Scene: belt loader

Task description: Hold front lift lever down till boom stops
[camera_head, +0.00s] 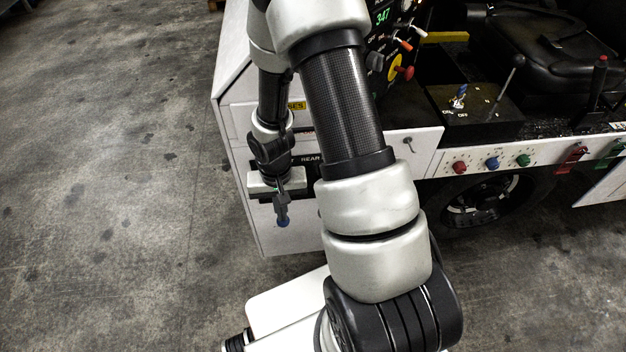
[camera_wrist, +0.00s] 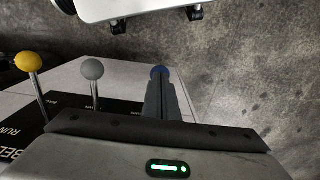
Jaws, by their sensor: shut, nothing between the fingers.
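My gripper (camera_head: 281,203) is shut and points down in front of the white side panel of the loader. In the wrist view its closed fingers (camera_wrist: 160,88) reach toward a blue knob (camera_wrist: 159,71), which shows just past the tips. The blue knob (camera_head: 283,222) also shows below the fingers in the head view. I cannot tell whether the fingers touch it, and its stem is hidden. A lever with a grey knob (camera_wrist: 92,69) stands left of the fingers, and one with a yellow knob (camera_wrist: 27,62) further left. The front lift label cannot be read in full.
A black label strip reading "REAR" (camera_head: 310,159) is partly hidden by my arm. The loader's seat (camera_head: 549,45), coloured side knobs (camera_head: 492,163) and wheel (camera_head: 480,205) are at right. Open concrete floor (camera_head: 110,200) lies at left.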

